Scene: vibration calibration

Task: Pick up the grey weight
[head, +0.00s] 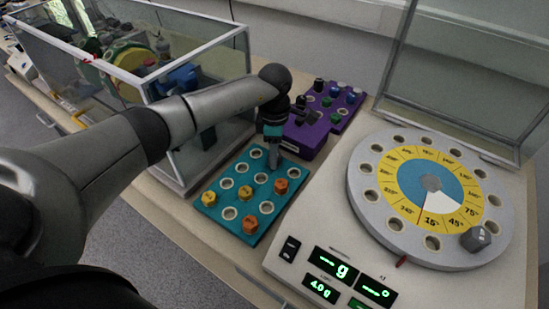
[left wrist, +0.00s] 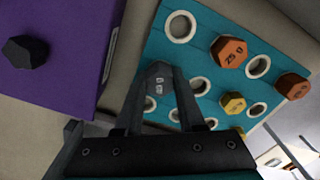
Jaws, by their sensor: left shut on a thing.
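My left gripper (head: 274,150) reaches down over the teal tray (head: 222,178) at its back edge. In the left wrist view, my left gripper (left wrist: 158,92) is shut on a grey weight (left wrist: 158,76) with pale markings, held between the fingertips above the teal tray (left wrist: 205,62). Whether the weight is clear of its hole cannot be told. Another grey weight (head: 476,238) sits on the rim of the round dial plate (head: 377,214). My right gripper is not in view.
Orange weights (head: 250,224) and yellow weights (head: 207,198) stand in the teal tray. The purple stepped block (head: 306,140) behind carries dark, green and blue weights. A glass case (head: 215,60) stands left. The scale (head: 290,250) with displays and a glass panel is right.

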